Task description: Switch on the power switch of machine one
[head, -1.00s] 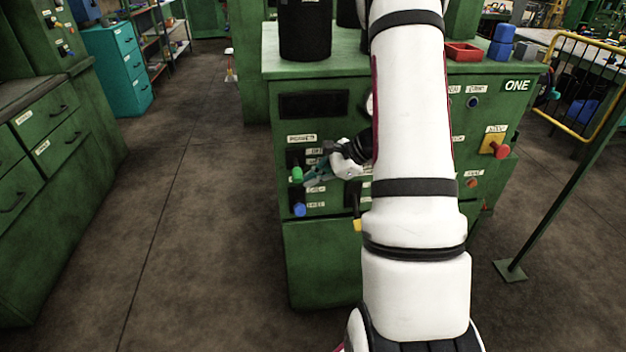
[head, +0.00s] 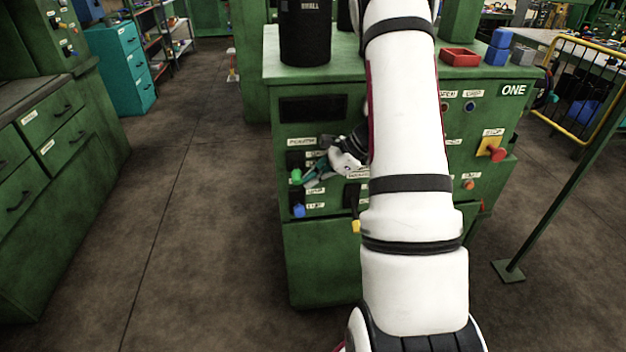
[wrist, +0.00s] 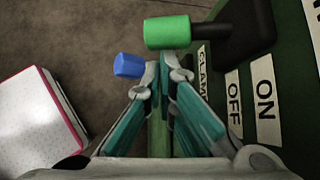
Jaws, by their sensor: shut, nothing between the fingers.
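Machine one (head: 325,250) is a green cabinet marked ONE at its top right. At the left of its front, under a label that appears to read POWER, is a switch lever with a green knob (head: 296,176). In the wrist view the green knob (wrist: 167,32) sits on a black lever from a dark plate, beside ON and OFF labels. The knob end lies past the OFF label, towards the CLAMP label. My gripper (head: 310,181) is shut and empty, just right of the knob. In the wrist view its fingertips (wrist: 160,72) are just below the knob; contact cannot be told.
A blue knob (head: 299,211) is below the green one, close to my fingertips in the wrist view (wrist: 128,66). A yellow-tipped lever (head: 356,227) is to the right. A red stop button (head: 497,154) is at far right. Floor left of the machine is clear.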

